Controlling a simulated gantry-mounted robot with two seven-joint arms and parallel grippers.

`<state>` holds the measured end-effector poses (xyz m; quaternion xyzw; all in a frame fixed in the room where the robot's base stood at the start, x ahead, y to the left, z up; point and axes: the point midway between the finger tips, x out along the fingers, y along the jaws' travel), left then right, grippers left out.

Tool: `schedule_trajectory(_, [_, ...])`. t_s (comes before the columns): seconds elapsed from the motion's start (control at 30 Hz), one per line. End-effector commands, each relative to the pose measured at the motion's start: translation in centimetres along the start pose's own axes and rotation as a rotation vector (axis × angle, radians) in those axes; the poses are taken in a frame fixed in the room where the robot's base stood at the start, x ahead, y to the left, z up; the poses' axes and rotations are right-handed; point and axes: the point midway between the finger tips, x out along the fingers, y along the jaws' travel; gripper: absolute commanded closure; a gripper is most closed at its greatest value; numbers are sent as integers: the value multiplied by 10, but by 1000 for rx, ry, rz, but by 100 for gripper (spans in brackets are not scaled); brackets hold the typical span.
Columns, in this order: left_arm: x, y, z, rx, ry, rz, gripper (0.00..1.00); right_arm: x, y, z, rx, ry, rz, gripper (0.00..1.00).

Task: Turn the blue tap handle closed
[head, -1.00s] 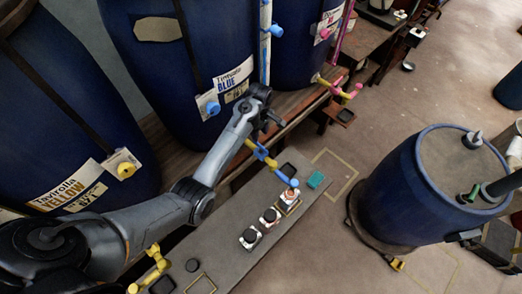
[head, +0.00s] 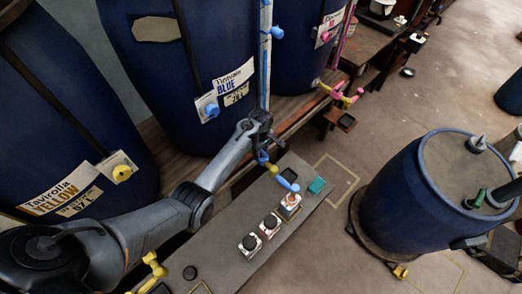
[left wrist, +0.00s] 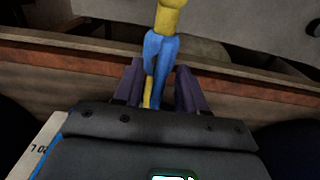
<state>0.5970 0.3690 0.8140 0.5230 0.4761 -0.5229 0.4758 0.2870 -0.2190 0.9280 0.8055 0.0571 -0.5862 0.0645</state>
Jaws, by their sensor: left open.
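The blue tap (head: 264,158) has yellow pipe parts and sits at the near end of the blue vat (head: 190,70), above the grey bench. Its blue piece (left wrist: 160,55) shows in the left wrist view below a yellow pipe part (left wrist: 171,18). My left gripper (head: 268,141) is open, right at the tap in the head view. In the left wrist view its two fingers (left wrist: 158,88) stand on either side of the blue piece, with gaps visible. The arm partly hides the tap's upper part in the head view. My right gripper is not in view.
A grey bench (head: 232,262) carries black-topped switches (head: 250,245), an orange-topped one (head: 291,200) and a teal block (head: 317,186). A yellow tap (head: 155,268) and a pink tap (head: 342,96) lie to either side. A blue barrel (head: 400,200) stands at the right.

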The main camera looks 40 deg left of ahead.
Motion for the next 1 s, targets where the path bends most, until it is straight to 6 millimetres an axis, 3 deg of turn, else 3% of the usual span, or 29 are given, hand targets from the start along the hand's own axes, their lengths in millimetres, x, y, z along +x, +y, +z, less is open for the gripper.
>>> schedule_trajectory(0.23, [0, 0, 0, 0, 0, 0, 60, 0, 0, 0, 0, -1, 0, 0])
schedule_trajectory(0.5, [0, 0, 0, 0, 0, 0, 100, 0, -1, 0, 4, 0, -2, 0])
schedule_trajectory(1.0, [-2, 0, 0, 88, 0, -1, 100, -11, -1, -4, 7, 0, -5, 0])
